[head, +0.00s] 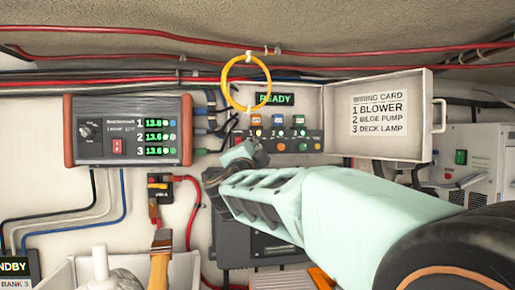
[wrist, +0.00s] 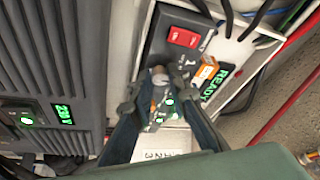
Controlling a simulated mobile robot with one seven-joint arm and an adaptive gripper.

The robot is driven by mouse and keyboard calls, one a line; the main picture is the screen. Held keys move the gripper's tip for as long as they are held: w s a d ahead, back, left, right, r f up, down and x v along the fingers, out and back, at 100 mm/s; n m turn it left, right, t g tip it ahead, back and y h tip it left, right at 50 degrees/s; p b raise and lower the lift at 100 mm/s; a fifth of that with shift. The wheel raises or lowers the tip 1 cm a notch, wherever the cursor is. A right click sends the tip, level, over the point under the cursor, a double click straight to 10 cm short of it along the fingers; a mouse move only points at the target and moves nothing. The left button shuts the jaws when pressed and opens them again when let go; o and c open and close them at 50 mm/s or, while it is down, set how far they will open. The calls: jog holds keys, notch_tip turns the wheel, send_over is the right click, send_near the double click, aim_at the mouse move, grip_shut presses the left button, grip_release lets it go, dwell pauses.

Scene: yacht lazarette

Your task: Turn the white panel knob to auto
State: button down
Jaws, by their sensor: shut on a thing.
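The small dark switch panel (head: 312,146) is at the centre of the head view, inside an open white box. It has several small switches and orange, blue and green labels. My gripper (head: 238,158) reaches the panel's left end and hides that part. In the wrist view my gripper (wrist: 157,92) is shut, its two fingers on either side of a small pale knob (wrist: 159,76). The fingers partly cover the knob, and I cannot read its pointer or any auto mark. A red rocker switch (wrist: 183,36) sits just above it on the panel.
A green READY display (head: 274,99) is above the panel, with a yellow cable loop (head: 228,83) close by. The open lid (head: 337,112) with a wiring card stands at right. A charger with green readouts (head: 128,157) is at left. A brush (head: 160,258) stands below.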

jog(key=shift+r, duration=0.1)
dwell(0.3)
jog(key=c, duration=1.8)
grip_release()
jog(key=shift+c, duration=0.2)
jog(key=r, duration=0.8)
jog(key=shift+s+a+r, duration=0.1)
jog(key=shift+s+r, duration=0.1)
jog(key=shift+r, duration=0.1)
jog(key=shift+w+r, duration=0.2)
jog(key=shift+r, duration=0.5)
